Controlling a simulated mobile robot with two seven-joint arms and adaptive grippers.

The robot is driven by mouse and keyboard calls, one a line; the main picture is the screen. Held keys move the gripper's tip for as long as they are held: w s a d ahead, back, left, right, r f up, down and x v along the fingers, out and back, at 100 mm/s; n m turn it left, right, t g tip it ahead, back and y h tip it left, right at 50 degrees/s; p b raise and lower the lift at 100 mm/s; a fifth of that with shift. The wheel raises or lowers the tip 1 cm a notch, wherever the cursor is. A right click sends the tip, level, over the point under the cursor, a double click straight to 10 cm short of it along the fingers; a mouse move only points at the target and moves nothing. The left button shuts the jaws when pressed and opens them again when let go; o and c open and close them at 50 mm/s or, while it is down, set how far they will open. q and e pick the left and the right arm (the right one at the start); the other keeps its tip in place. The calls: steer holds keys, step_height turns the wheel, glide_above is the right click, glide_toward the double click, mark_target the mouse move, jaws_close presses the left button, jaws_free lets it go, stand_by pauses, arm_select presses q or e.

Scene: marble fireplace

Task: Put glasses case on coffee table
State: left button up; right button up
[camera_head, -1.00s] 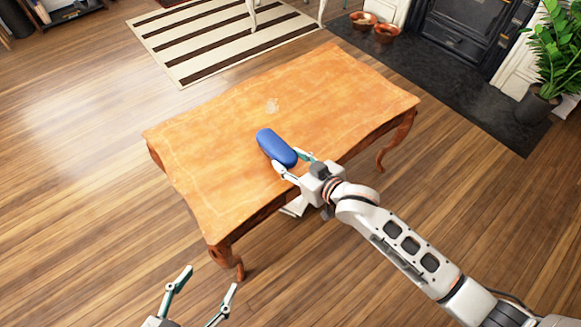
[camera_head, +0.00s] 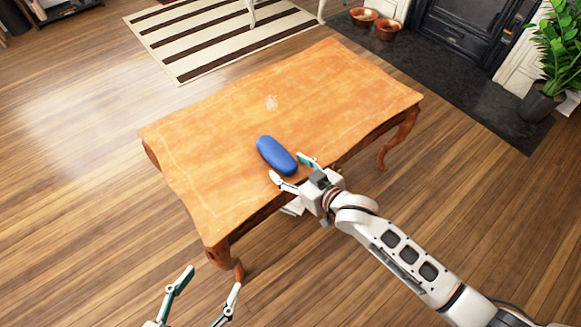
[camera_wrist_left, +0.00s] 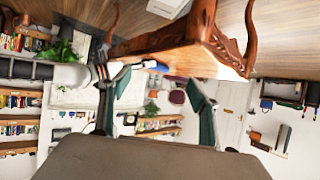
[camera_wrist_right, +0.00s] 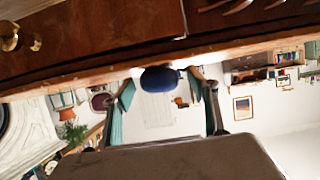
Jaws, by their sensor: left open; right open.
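My right gripper (camera_head: 292,171) is open at the near end of the case. In the right wrist view the case (camera_wrist_right: 160,79) shows between the spread fingers (camera_wrist_right: 168,98), end-on and beyond them. I cannot tell whether a finger touches it. My left gripper (camera_head: 203,297) is open and empty, low in front of the table's left front leg. The left wrist view shows its two fingers (camera_wrist_left: 160,90) apart with nothing between them.
A striped rug (camera_head: 215,40) lies behind the table. Copper bowls (camera_head: 387,29) stand by the fireplace, and a potted plant (camera_head: 553,60) is at the far right. Most of the tabletop is clear.

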arm_select(q)
steer(key=shift+s, duration=0.1)
arm_select(e)
steer(key=shift+r, duration=0.25)
steer(key=p+v, duration=0.1)
steer(key=v, duration=0.3)
steer(key=shift+w+r+p, duration=0.15)
steer(key=shift+r+p, duration=0.1)
steer(key=shift+p, duration=0.15)
arm_select(q)
steer(key=shift+m+g+y, duration=0.4)
steer(key=shift+m+y, duration=0.1)
steer(key=shift+y, duration=0.1)
steer(key=a+f, duration=0.1)
steer(key=s+a+p, duration=0.1)
steer(key=a+f+p, duration=0.1)
steer(key=a, duration=0.1)
steer(key=shift+s+f, duration=0.35)
steer(key=shift+s, duration=0.05)
arm_select(e)
steer(key=v, duration=0.8)
steer(key=shift+f, duration=0.4)
arm_select(q)
steer(key=shift+d+r, duration=0.1)
steer(key=shift+r, duration=0.1)
